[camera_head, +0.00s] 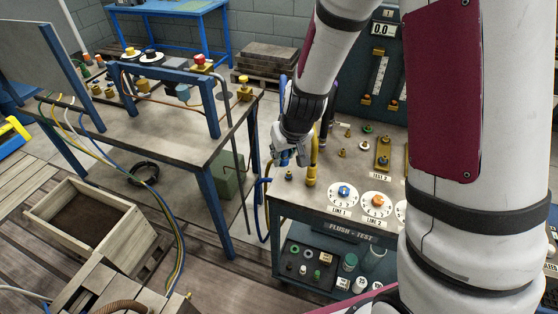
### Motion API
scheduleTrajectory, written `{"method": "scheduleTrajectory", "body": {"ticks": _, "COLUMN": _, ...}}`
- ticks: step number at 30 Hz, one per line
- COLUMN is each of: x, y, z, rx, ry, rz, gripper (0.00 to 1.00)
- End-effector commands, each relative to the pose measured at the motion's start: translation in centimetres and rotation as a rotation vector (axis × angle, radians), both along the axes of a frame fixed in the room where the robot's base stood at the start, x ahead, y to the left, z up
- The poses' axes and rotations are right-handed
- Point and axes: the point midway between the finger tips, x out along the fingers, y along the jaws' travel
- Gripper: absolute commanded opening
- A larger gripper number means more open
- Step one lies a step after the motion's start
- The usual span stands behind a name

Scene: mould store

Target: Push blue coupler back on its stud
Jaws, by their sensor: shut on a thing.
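My gripper (287,159) is at the left part of the flush and test bench, pointing down. It is shut on the blue coupler (283,155), which is small and partly hidden by the fingers. A blue hose (263,208) hangs in a loop off the bench's left edge, close below the gripper. A small brass stud (289,175) stands on the bench top just below the gripper. The coupler looks apart from this stud, but I cannot tell the exact gap or alignment.
A yellow coupler (311,175) with a yellow hose stands right beside the gripper. Dials for line 1 (343,193) and line 2 (376,203) lie in front. More fittings (383,152) stand farther right. A blue-framed table (190,128) is to the left. My arm hides the bench's right side.

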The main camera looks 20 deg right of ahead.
Motion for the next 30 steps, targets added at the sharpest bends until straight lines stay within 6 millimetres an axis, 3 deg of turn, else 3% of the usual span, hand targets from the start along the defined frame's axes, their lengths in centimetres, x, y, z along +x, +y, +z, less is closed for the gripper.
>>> {"method": "scheduleTrajectory", "body": {"ticks": 14, "x": 3.8, "y": -2.9, "z": -0.1, "rx": 0.0, "ry": 0.0, "rz": -0.101, "gripper": 0.0}}
{"method": "scheduleTrajectory", "body": {"ticks": 30, "x": 3.8, "y": -2.9, "z": -5.6, "rx": 0.0, "ry": 0.002, "rz": -0.099, "gripper": 0.0}}
